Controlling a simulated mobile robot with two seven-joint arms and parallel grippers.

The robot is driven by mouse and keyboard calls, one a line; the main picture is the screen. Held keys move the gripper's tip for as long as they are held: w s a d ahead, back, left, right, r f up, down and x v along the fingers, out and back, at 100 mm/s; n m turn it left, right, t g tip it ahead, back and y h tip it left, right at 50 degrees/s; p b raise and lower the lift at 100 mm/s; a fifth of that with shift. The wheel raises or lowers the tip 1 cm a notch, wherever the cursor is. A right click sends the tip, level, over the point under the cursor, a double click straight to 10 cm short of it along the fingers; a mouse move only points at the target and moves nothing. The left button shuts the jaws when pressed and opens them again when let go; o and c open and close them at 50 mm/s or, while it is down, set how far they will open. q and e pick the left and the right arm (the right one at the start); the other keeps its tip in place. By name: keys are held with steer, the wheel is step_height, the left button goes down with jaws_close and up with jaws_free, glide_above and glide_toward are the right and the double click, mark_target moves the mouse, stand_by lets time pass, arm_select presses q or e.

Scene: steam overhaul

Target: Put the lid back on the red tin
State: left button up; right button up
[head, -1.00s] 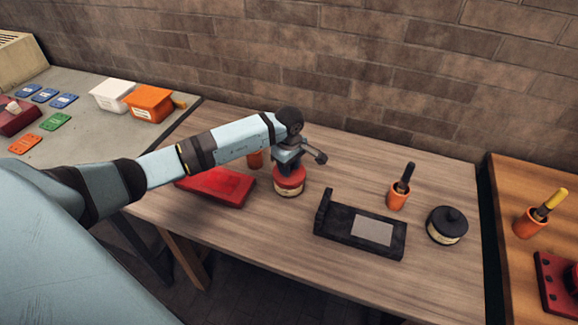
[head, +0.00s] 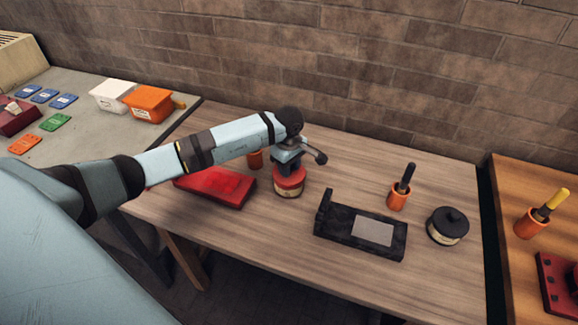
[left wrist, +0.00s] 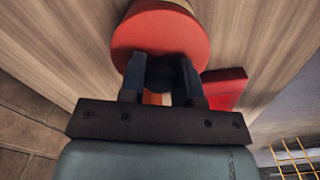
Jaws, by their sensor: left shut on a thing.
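The red tin (head: 289,191) has a cream band and stands upright on the wooden table. Its red lid (head: 291,177) is on top of it, with no clear gap between them; whether it is fully seated I cannot tell. My left gripper (head: 290,168) comes down from above and is shut on the lid, apparently by a dark knob. In the left wrist view, the red lid (left wrist: 160,32) lies just beyond the fingers of the gripper (left wrist: 160,80), and the knob between them is mostly hidden. My right gripper is out of view.
A red flat case (head: 216,187) lies left of the tin, with an orange cup (head: 255,160) behind. A black stand (head: 335,228) with a grey plate is to the right. Beyond are an orange cup with a dark-handled tool (head: 398,197) and a black-lidded tin (head: 447,227).

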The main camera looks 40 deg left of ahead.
arm_select(q)
steer(key=shift+f+b, duration=0.2)
steer(key=shift+b, duration=0.3)
stand_by(0.8)
stand_by(0.4)
steer(key=o, duration=1.5)
steer(key=shift+r, duration=0.15)
steer(key=shift+r+p, duration=1.75)
steer(key=shift+r, duration=1.65)
jaws_close()
